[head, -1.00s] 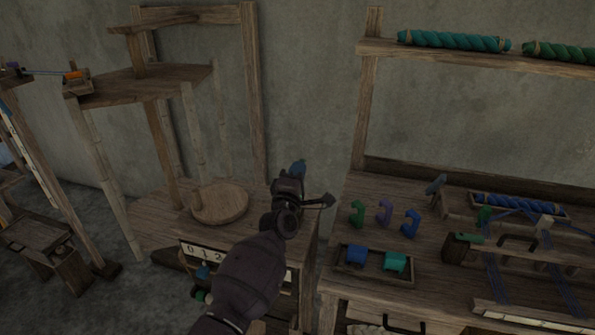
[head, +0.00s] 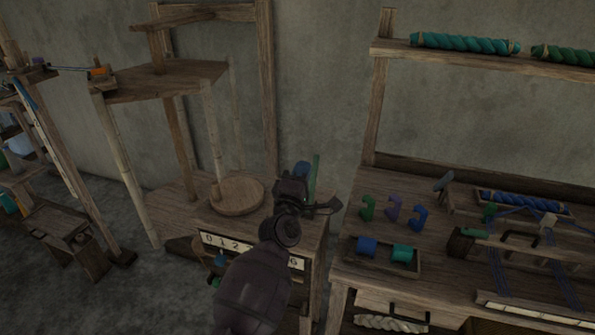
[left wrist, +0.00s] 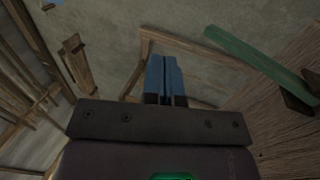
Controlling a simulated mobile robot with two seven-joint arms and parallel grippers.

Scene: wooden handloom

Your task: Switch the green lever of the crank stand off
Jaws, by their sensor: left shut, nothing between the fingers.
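The crank stand (head: 318,240) is a wooden stand with a numbered strip on its front and a round wooden disc (head: 238,196) on top. Its green lever (head: 314,178) stands nearly upright just right of my left gripper's fingers. The lever's lower part is hidden behind the gripper. My left gripper (head: 301,169) is shut and empty above the stand's right side, its blue fingertips pointing away. In the left wrist view the shut blue fingers (left wrist: 165,77) are at the centre, and the green lever (left wrist: 260,60) slants at the right, apart from them. My right gripper is out of view.
At the right, a workbench carries a tray (head: 418,266) with blue and teal pieces, several coloured hooks (head: 393,208) and a loom. Wooden posts (head: 130,165) with a platform rise at the left. A gap separates stand and workbench.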

